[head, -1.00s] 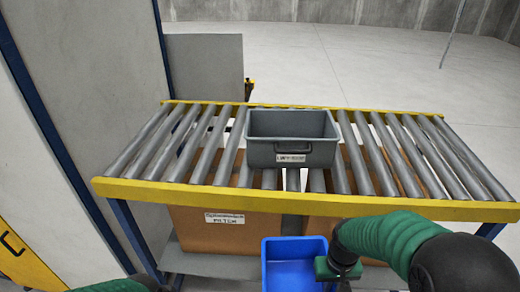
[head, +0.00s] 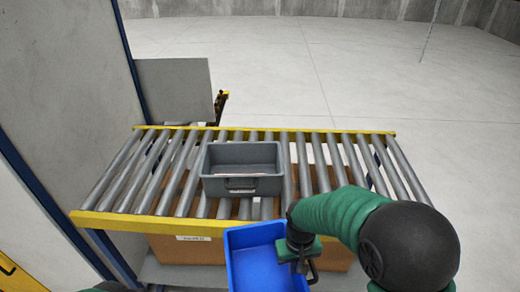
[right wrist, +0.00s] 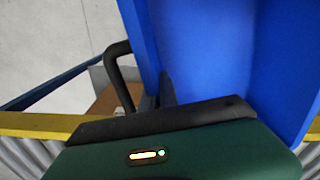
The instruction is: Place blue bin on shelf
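The blue bin (head: 258,266) is at the bottom middle of the head view, in front of the roller rack's near yellow rail. It is open-topped and looks empty. My right gripper (head: 304,252) is at the bin's right side and appears shut on it; the fingertips are hidden. In the right wrist view the blue bin (right wrist: 205,50) fills the upper right, close against the gripper. The roller rack (head: 350,158), the shelf-like surface here, has grey rollers and yellow rails. Only a bit of my left arm shows at the lower left; its gripper is out of view.
A grey bin (head: 242,187) with a front handle stands on the rollers, left of the middle. Rollers to its right are free. Cardboard boxes (head: 190,252) sit below the rack. A tall grey panel (head: 60,90) stands at the left.

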